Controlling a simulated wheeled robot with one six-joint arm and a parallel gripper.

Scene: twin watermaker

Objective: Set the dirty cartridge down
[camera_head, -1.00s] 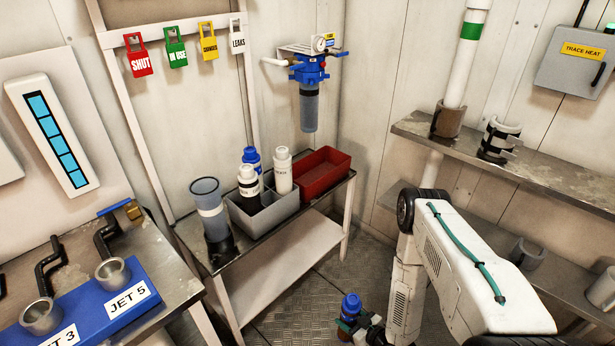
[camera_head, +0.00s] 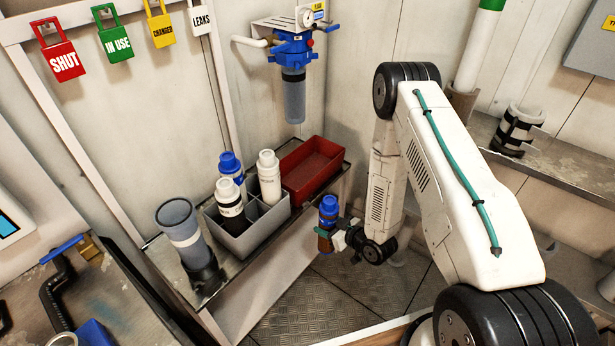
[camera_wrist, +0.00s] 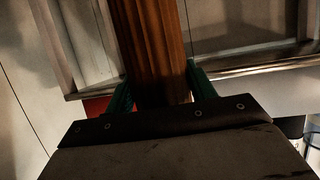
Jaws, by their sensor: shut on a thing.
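The dirty cartridge (camera_head: 325,241) is brown with a blue cap and stands about upright in my gripper (camera_head: 332,235). In the wrist view its brown ribbed body (camera_wrist: 150,45) runs up between two green fingers, which are shut on it. My gripper holds it in the air in front of the bench's right end, with the red tray (camera_head: 338,172) behind and above it in the picture. The red tray looks empty.
A grey divided caddy (camera_head: 241,241) with several bottles stands left of the red tray on the metal bench (camera_head: 215,292). A clear grey cylinder (camera_head: 180,228) stands at the bench's left. A blue-topped filter housing (camera_head: 293,75) hangs on the wall above. A shelf (camera_head: 560,165) is at right.

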